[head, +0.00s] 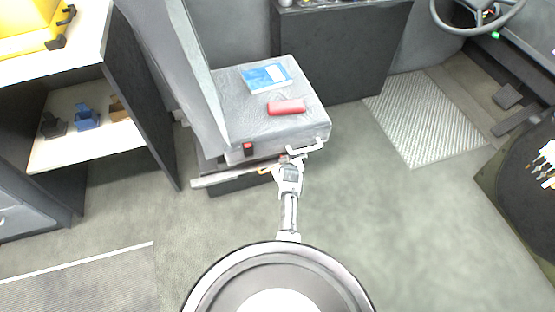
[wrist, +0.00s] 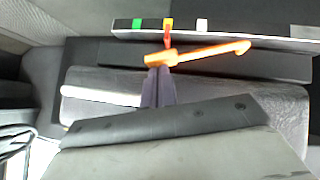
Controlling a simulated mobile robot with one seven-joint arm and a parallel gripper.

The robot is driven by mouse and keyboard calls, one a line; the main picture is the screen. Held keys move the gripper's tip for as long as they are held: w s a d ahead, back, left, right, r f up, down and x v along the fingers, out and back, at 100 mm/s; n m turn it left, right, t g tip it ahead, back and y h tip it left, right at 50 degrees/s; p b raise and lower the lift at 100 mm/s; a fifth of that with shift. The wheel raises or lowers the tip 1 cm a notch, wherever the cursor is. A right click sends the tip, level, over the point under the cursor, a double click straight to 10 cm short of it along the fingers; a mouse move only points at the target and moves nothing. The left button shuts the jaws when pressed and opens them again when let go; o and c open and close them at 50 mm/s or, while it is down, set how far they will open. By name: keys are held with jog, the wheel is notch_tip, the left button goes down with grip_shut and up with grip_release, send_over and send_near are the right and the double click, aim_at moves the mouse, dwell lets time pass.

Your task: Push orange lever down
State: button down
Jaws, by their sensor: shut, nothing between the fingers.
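The orange lever (wrist: 205,53) is a slim bar on the side of the seat base, with a thicker end at left and a hooked tip at right in the wrist view.
The grey seat (head: 240,122) carries a blue booklet (head: 266,77) and a red object (head: 286,107). A strip with green, orange and white marks (wrist: 240,31) runs beside the lever. A pale bar (wrist: 100,96) lies left of my fingers. The floor (head: 370,220) at right is clear.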

jog(key=shift+w+d+f+y+b, duration=0.15)
jog(key=shift+d+f+b, duration=0.1)
jog(key=shift+f+b, duration=0.4)
jog(key=shift+d+f+y+b, duration=0.1)
jog(key=shift+d+f+b, duration=0.1)
jog(key=shift+f+b, duration=0.45)
jog(key=shift+w+d+f+y+b, duration=0.15)
jog(key=shift+d+f+b, duration=0.1)
jog(key=shift+f+b, duration=0.4)
jog(key=shift+s, duration=0.1)
jog(key=s+d+r+p, duration=0.1)
jog(key=s+r+p, duration=0.1)
jog(key=r, duration=0.3)
jog(key=s+d+r+p, duration=0.1)
jog(key=s+r+p, duration=0.1)
jog(key=s+r, duration=0.2)
notch_tip(320, 180, up, 2)
jog(key=shift+s+d+r, duration=0.15)
jog(key=shift+s+r, duration=0.1)
